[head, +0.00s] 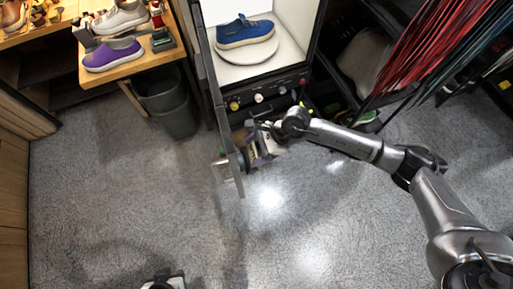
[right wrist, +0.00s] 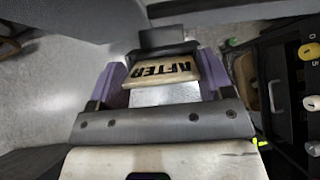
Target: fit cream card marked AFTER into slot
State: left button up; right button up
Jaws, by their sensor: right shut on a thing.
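The cream card marked AFTER (right wrist: 165,75) is between the purple-padded fingers of my right gripper (right wrist: 163,82), which is shut on it. The dark lettering faces the wrist camera, and the card looks tilted. A dark bracket (right wrist: 162,40) is just beyond the card's far edge; I cannot tell whether they touch or whether this is the slot. In the head view my right gripper (head: 250,152) is close beside the open grey door (head: 227,115), and the card is too small to make out there. My left gripper (head: 165,280) shows only partly at the bottom edge.
The booth holds a blue sneaker (head: 245,31) on a round white turntable (head: 247,50), above a knob panel (head: 265,95). A wooden bench with a purple shoe (head: 113,55) and a grey bin (head: 168,102) stand left. The floor in front is clear.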

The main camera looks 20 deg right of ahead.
jog(key=shift+f, duration=0.15)
jog(key=o, duration=0.6)
jog(key=shift+o, duration=1.4)
jog(key=v, duration=1.3)
jog(key=shift+d+r+p, duration=0.2)
jog(key=shift+r+p, duration=0.2)
